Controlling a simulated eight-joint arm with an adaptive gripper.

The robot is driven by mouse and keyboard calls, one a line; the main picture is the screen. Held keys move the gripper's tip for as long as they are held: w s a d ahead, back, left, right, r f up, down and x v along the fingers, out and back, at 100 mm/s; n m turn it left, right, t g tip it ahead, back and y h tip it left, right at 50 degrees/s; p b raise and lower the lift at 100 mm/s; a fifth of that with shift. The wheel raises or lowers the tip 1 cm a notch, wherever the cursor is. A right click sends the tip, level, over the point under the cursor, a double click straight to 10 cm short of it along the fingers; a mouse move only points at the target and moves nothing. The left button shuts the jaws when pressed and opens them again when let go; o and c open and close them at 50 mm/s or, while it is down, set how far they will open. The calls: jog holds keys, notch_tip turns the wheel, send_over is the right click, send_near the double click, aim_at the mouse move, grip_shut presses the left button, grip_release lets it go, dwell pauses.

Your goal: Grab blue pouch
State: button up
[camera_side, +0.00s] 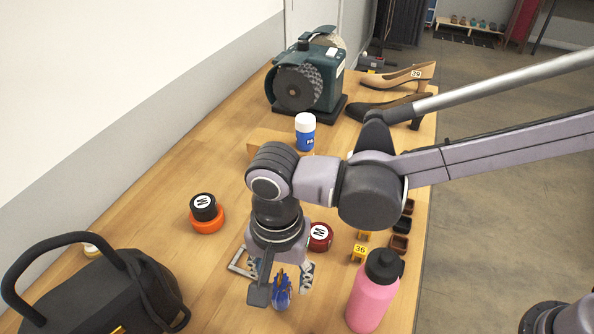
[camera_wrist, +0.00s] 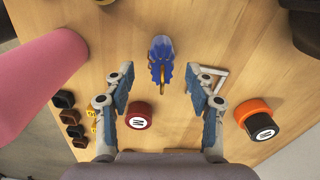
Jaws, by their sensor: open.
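The blue pouch (camera_side: 282,293) lies on the wooden table near the front, partly hidden behind my gripper in the side view. In the wrist view the blue pouch (camera_wrist: 161,58) is small, with a smooth rounded end at the top and a jagged, narrowing lower part. My gripper (camera_wrist: 161,72) is open and empty, with one finger on each side of the pouch's line and bare wood between them. The fingers appear apart from the pouch. In the side view my gripper (camera_side: 283,280) points down over it; its exact height above the table is hard to tell.
A pink bottle (camera_side: 370,296) stands right of the pouch. A dark red jar (camera_side: 320,237), a light triangular frame (camera_wrist: 215,80) and an orange-and-black jar pair (camera_side: 206,214) are close by. A black bag (camera_side: 95,293) is at left; a bench grinder (camera_side: 305,80) stands behind.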

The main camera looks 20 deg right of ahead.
aim_at(281, 285)
notch_tip(281, 285, down, 5)
jog(key=shift+a+r, duration=0.1)
jog(key=shift+a, duration=0.05)
jog(key=c, duration=1.1)
